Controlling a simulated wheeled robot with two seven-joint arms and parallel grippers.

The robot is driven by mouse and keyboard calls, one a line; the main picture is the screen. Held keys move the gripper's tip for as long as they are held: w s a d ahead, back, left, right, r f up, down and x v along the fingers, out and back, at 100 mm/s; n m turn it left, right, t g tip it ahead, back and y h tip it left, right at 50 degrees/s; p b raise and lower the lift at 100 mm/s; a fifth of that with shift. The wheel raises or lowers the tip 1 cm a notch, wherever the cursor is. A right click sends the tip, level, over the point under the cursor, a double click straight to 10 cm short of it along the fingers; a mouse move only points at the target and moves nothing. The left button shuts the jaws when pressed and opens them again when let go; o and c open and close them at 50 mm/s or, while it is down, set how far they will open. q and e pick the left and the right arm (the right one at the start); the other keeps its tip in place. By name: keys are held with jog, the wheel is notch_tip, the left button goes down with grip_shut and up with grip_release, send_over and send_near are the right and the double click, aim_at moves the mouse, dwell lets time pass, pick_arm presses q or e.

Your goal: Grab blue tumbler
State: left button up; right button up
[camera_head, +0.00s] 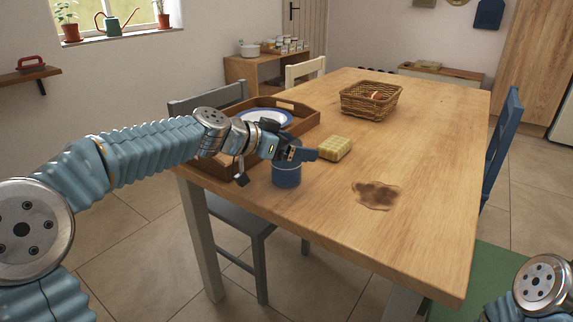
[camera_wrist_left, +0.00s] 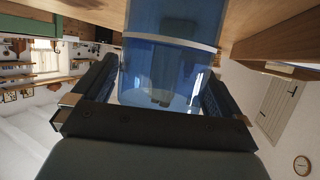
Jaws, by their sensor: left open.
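The blue tumbler (camera_head: 286,175) stands on the wooden table near its left front edge. My left gripper (camera_head: 302,152) is at the tumbler's upper part and hides its rim in the head view. In the left wrist view the tumbler (camera_wrist_left: 172,55) fills the middle, with a pale band around it. The fingers of my left gripper (camera_wrist_left: 160,88) are open, one on each side of the tumbler. I cannot tell whether either finger touches it. My right gripper is not in view; only part of my right arm shows at the lower right.
A wooden tray (camera_head: 307,119) with a plate (camera_head: 265,117) lies behind my left wrist. A yellow sponge-like block (camera_head: 335,149) is just right of the tumbler. A brown spill (camera_head: 376,194) lies further right. A wicker basket (camera_head: 371,101) stands further back. The table's right front is clear.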

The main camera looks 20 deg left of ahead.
pick_arm(q)
jog(key=c, duration=1.5)
jog(key=shift+r, duration=0.1)
jog(key=shift+c, duration=0.2)
